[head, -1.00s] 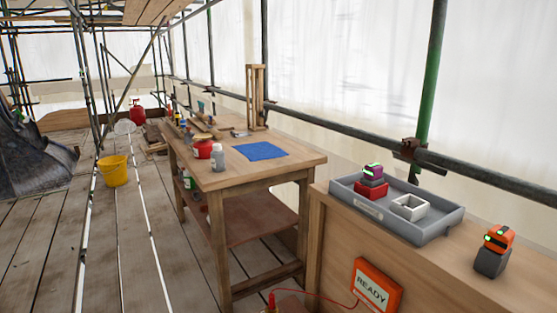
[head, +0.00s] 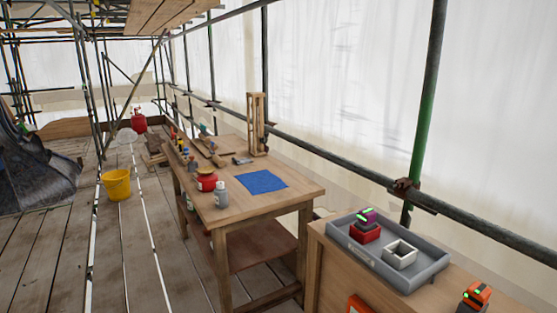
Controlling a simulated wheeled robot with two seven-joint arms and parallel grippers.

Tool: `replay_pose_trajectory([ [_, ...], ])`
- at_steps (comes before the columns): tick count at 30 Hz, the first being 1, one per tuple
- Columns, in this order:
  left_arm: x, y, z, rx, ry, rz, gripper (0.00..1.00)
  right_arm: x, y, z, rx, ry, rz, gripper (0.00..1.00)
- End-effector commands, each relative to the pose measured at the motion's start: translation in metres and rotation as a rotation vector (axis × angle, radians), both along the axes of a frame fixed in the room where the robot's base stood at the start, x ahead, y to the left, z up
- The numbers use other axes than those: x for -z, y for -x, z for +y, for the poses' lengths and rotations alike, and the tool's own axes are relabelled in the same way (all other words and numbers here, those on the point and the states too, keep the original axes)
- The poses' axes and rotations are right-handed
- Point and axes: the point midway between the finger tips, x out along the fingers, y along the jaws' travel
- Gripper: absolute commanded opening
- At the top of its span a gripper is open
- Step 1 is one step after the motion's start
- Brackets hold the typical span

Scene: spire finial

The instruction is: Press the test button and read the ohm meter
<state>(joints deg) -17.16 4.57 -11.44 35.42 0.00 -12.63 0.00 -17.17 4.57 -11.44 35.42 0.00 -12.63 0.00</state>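I cannot make out a test button. Neither of my grippers is in view.
A workbench (head: 225,212) with a blue cloth (head: 262,181) stands left. A yellow bucket (head: 117,185) is on the planks.

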Motion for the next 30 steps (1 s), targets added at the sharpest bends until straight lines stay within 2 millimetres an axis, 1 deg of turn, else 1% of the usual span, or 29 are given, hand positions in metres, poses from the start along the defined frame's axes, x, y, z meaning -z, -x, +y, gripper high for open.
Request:
replay_pose_trajectory([
  [1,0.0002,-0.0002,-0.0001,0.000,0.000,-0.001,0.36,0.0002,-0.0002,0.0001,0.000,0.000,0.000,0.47],
  [8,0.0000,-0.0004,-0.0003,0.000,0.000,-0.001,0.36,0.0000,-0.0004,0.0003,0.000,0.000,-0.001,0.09],
  [9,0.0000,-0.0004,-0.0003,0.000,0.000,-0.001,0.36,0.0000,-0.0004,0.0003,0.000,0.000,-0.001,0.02],
  [10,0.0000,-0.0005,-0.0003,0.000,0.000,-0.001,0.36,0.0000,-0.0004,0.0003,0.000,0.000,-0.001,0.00],
  [30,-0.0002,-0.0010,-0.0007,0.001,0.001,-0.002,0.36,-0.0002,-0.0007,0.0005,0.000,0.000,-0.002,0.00],
])
